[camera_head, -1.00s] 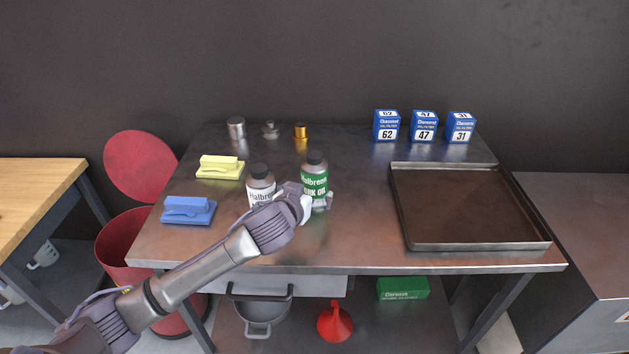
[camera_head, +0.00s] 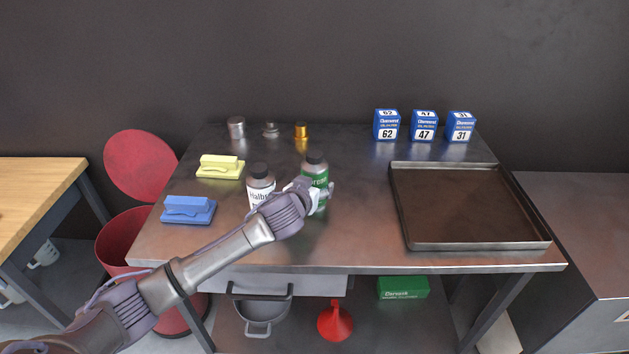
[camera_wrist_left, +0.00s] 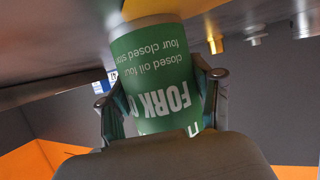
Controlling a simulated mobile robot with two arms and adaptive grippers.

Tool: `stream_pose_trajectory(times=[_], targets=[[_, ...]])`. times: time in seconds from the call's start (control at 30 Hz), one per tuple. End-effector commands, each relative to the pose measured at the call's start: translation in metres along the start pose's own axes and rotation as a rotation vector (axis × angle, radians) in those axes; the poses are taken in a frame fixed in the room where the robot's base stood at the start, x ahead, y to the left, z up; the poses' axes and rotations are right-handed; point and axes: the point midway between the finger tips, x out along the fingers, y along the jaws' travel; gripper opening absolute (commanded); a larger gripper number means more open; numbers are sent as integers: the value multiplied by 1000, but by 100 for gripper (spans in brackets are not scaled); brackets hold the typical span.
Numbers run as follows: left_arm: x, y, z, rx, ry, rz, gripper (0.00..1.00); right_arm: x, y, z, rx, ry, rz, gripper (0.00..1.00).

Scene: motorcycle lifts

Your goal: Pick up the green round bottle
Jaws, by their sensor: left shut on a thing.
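The green round bottle (camera_head: 316,168) stands upright on the metal table (camera_head: 350,225), with a dark cap and a green label. The left gripper (camera_wrist_left: 160,98) has one finger on each side of the bottle. A similar bottle with a white label (camera_head: 261,186) stands just left of it, partly behind my left wrist. My right gripper is not in view.
A yellow brush (camera_head: 220,167) and a blue brush (camera_head: 187,210) lie at the left. Small metal pieces (camera_head: 270,130) and blue numbered boxes (camera_head: 424,126) stand at the back. A dark tray (camera_head: 470,205) fills the right side. The table is clear between bottle and tray.

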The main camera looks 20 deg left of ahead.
Motion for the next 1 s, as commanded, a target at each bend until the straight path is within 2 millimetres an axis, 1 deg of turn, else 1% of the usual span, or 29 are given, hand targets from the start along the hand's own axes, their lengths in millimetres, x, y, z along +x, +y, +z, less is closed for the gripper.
stream_pose_trajectory(times=[0.03,0.23,0.53,0.63,0.77,0.9,0.97,1.0], targets=[[0,0,0,0,0,0,33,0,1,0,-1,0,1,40],[0,0,0,0,0,0,0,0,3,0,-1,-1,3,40],[-1,0,-3,0,3,1,0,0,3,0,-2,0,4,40],[-2,0,-7,-1,5,2,0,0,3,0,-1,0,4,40],[-7,0,-20,-2,7,1,0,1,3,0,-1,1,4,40],[-17,0,-43,-3,9,3,0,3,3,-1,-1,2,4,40],[-22,17,-45,-4,6,9,0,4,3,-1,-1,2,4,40],[-27,26,-50,-5,7,9,0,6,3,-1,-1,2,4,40]])
